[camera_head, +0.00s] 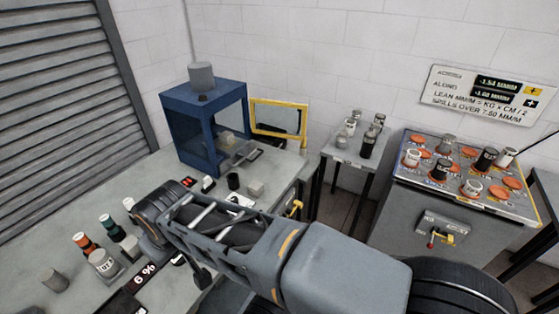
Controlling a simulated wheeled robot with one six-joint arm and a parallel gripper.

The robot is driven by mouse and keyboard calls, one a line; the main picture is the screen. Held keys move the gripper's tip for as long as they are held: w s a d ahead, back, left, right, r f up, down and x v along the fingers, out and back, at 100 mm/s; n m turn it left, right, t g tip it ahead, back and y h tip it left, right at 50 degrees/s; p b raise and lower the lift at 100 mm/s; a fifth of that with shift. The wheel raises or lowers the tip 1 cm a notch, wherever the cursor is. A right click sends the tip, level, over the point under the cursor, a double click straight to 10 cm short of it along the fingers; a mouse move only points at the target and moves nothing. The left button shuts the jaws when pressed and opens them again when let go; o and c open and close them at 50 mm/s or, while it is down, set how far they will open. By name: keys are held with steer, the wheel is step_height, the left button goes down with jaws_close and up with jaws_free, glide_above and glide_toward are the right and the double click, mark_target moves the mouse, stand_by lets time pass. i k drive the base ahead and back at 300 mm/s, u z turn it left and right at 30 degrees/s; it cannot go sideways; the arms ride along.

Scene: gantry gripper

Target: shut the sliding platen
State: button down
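The blue press cabinet (190,132) stands at the back of the grey bench, with its front open. Its yellow-framed door (280,119) is swung out to the right. A grey plate, which looks like the sliding platen (243,153), sticks out of the opening toward the right. A small pale block shows inside, above or on it. My arm crosses the lower middle, in front of and below the cabinet, well apart from the platen. A dark part under my arm (201,276) may belong to my gripper; its fingers cannot be made out.
A small block (256,188) and a black cup (233,181) stand on the bench in front of the cabinet. Several bottles and weights stand at the left. A small stand (343,157) with jars and a grey console (413,212) are at the right.

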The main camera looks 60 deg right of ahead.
mark_target(239, 148)
steer(key=k, duration=0.65)
steer(key=z, duration=1.5)
steer(key=i, duration=0.95)
steer(key=u, duration=1.2)
